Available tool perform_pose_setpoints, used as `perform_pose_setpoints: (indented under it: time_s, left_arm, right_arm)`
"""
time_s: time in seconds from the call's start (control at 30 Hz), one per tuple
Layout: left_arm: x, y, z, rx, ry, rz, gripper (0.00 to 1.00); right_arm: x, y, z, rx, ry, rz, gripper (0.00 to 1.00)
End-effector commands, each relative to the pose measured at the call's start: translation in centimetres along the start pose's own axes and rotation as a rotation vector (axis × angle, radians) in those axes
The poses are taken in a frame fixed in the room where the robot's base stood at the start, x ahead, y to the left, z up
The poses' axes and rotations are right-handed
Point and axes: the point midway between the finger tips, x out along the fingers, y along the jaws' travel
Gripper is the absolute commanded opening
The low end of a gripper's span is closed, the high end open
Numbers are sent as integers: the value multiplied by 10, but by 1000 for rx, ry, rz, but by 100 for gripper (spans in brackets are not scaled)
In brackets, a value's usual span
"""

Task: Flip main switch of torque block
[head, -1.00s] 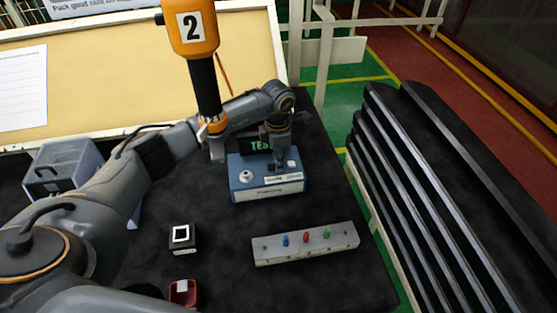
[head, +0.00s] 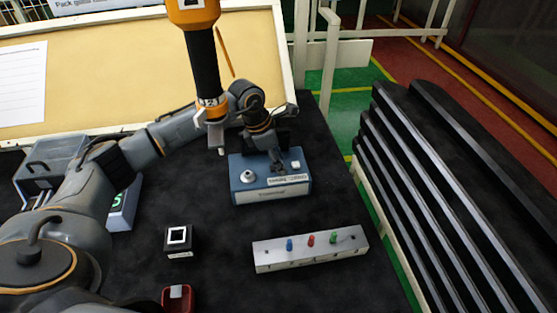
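The torque block (head: 272,194) is a blue box on the black table mat, with a label on its front face. A round silver knob (head: 247,177) sits at the left of its top and a small white part (head: 295,164) at the right. My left gripper (head: 277,168) points down at the middle of the block's top, between these two parts. Its fingers look close together, but they are small and dark, so their opening and any contact are unclear. It hides the middle of the top, and I cannot make out the main switch. My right gripper is not in view.
An orange and black tool (head: 205,65) hangs beside my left wrist. A grey bar with coloured pegs (head: 310,250) lies in front of the block. A small black box (head: 179,242), a red container (head: 179,298) and a grey bin (head: 50,165) stand left. Black racks (head: 440,190) stand right.

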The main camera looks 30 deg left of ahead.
Motion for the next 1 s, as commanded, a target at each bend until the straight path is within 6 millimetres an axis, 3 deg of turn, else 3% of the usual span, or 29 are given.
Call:
perform_pose_setpoints:
  time_s: [0.37, 0.8, 1.0]
  left_arm:
    - [-8, 1, 0, 0, 1, 1, 43]
    - [-93, 1, 0, 0, -1, 3, 43]
    - [-115, 0, 0, 0, 0, 0, 43]
  right_arm:
    - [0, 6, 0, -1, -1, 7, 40]
    - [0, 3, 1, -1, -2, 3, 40]
    - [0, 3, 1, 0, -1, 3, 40]
